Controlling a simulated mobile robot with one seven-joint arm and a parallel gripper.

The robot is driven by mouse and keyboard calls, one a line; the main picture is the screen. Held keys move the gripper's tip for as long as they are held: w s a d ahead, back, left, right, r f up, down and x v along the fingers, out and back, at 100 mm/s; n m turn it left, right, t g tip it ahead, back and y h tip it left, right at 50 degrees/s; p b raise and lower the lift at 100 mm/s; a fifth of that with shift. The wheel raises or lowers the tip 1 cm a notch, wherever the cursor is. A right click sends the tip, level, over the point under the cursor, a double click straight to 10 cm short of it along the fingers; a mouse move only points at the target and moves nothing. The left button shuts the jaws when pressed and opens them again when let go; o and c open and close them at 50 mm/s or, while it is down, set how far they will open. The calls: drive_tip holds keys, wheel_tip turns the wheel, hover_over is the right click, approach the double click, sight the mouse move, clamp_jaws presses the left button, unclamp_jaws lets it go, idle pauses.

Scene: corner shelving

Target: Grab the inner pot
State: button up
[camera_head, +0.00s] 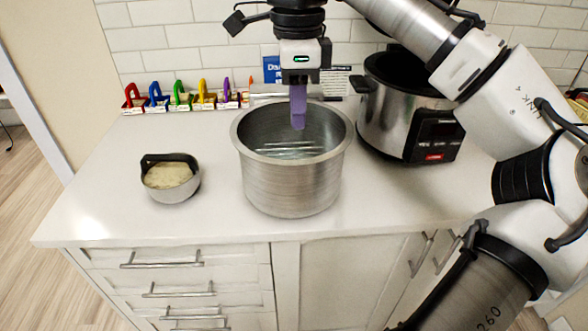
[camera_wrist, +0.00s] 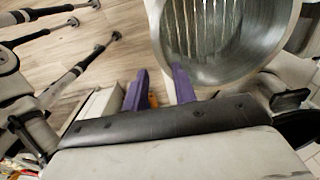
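The inner pot (camera_head: 290,185), an open silver metal pot, stands upright on the counter in the middle of the head view. In the wrist view its rim and ridged inside (camera_wrist: 225,45) fill the upper right. My gripper (camera_head: 298,124) points down over the pot's mouth, with a purple finger in front of its far inner wall. In the wrist view the two purple fingers of my gripper (camera_wrist: 158,78) are apart with nothing held between them. The right finger overlaps the pot's rim area; the left one is outside it. I cannot tell whether either touches the pot.
A cooker (camera_head: 400,115) with a dark control panel stands right of the pot, behind my arm. A small pan with pale contents (camera_head: 171,178) sits to the left. Several coloured clips (camera_head: 183,97) line the back wall. The front left counter (camera_head: 130,218) is clear.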

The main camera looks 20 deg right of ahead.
hover_over(296, 165)
wheel_tip(296, 165, down, 7)
drive_tip(key=shift+f+p, duration=1.1)
drive_tip(key=shift+f, duration=1.4)
clamp_jaws()
drive_tip(key=shift+w+r, duration=0.1)
drive_tip(key=shift+r, duration=0.05)
